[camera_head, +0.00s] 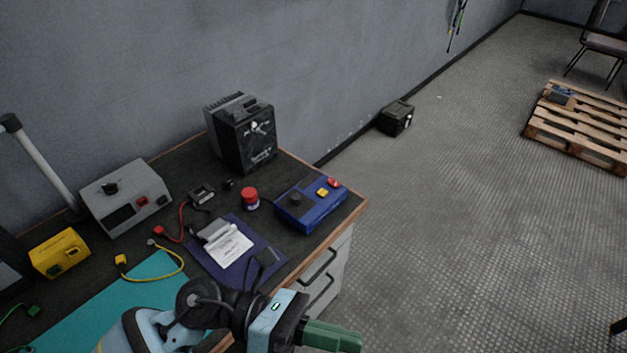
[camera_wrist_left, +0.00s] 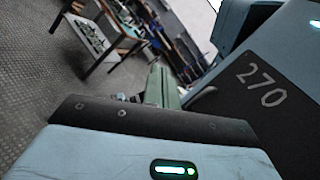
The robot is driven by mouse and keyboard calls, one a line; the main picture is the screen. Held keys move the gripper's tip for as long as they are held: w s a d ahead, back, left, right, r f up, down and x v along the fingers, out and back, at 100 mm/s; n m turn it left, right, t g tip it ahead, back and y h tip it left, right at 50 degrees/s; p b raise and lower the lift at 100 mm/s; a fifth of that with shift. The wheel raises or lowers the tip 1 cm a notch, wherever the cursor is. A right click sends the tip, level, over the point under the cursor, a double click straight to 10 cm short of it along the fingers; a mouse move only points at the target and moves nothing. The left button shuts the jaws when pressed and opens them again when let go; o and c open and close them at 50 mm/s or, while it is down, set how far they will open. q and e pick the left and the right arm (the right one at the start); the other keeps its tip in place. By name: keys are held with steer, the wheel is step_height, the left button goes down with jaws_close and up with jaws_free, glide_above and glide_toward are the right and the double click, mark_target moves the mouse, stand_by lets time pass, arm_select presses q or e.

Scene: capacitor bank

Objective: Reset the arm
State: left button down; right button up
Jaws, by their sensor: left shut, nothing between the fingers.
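My left arm comes in from the bottom of the head view, light blue and black, and reaches across the front right corner of the workbench. My left gripper (camera_head: 335,337) points right, past the bench's edge, over the floor. Its green fingers are shut with nothing between them. The fingers also show in the left wrist view (camera_wrist_left: 161,86), partly hidden behind the wrist housing.
Open floor lies right, with a wooden pallet (camera_head: 580,137).

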arm_select(q)
steer(key=w+a+r+n+t+h, duration=0.2)
steer(key=w+n+t+h, duration=0.2)
steer(key=n+t, duration=0.55)
steer(key=w+a+f+n+t+y+p, duration=0.15)
steer(key=a+f+n+t+y, duration=0.4)
steer(key=n, duration=0.65)
steer(key=w+a+f+n+t+y, duration=0.3)
steer(key=a+f+n+t+y, duration=0.25)
steer(key=n, duration=0.65)
steer(key=s+a+f+n+g+y, duration=0.3)
steer(key=s+f+n, duration=0.4)
steer(key=f, duration=0.3)
steer(key=s+a+f+n+g+y, duration=0.4)
steer(key=s+a+f+n+y, duration=0.2)
steer(key=s+f, duration=0.3)
steer(key=shift+s+a+f+n, duration=0.35)
steer(key=shift+a+f+n, duration=0.25)
steer(key=shift+a, duration=0.2)
steer(key=c, duration=1.4)
jaws_free()
arm_select(e)
steer(key=shift+t, duration=0.5)
steer(key=w+r, duration=0.2)
steer(key=r, duration=0.1)
steer(key=shift+w+d+r, duration=0.1)
steer(key=shift+w+r, duration=0.1)
steer(key=shift+w, duration=0.15)
